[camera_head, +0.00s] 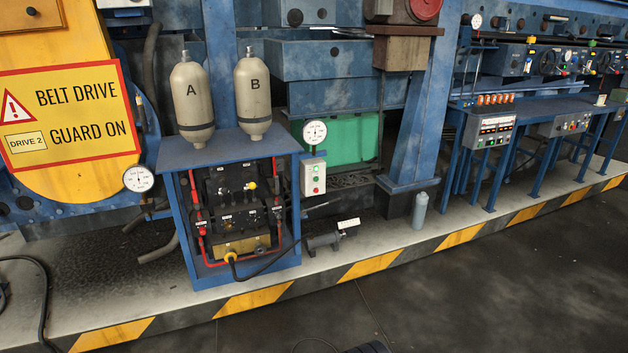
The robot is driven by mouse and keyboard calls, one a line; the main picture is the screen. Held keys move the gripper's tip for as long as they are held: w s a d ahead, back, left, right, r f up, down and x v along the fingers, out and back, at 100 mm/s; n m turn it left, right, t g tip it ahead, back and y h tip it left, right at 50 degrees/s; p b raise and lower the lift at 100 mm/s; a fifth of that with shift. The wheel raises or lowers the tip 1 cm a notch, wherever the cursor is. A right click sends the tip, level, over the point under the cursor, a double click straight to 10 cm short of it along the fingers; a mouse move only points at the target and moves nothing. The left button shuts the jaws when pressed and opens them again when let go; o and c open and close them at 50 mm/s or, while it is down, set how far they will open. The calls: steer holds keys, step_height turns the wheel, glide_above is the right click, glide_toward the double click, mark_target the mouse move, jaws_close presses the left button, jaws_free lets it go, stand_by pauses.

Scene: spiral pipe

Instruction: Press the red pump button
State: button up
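A small pale control box (313,176) with a column of small round buttons stands at the right side of the blue pump cabinet. A red button (315,179) shows on its front face, with green on the same face. The buttons are too small to tell whether any is pressed in, and I cannot read their labels. A round white gauge (315,132) sits just above the box. My gripper is not in view.
The blue cabinet (228,147) carries tanks A (191,100) and B (253,95). A grey cylinder (324,241) with a cable and a grey bottle (420,210) stand on the striped-edge platform. Dark floor (480,290) in front is mostly clear, with thin cables. Another bench (550,117) with panels is at right.

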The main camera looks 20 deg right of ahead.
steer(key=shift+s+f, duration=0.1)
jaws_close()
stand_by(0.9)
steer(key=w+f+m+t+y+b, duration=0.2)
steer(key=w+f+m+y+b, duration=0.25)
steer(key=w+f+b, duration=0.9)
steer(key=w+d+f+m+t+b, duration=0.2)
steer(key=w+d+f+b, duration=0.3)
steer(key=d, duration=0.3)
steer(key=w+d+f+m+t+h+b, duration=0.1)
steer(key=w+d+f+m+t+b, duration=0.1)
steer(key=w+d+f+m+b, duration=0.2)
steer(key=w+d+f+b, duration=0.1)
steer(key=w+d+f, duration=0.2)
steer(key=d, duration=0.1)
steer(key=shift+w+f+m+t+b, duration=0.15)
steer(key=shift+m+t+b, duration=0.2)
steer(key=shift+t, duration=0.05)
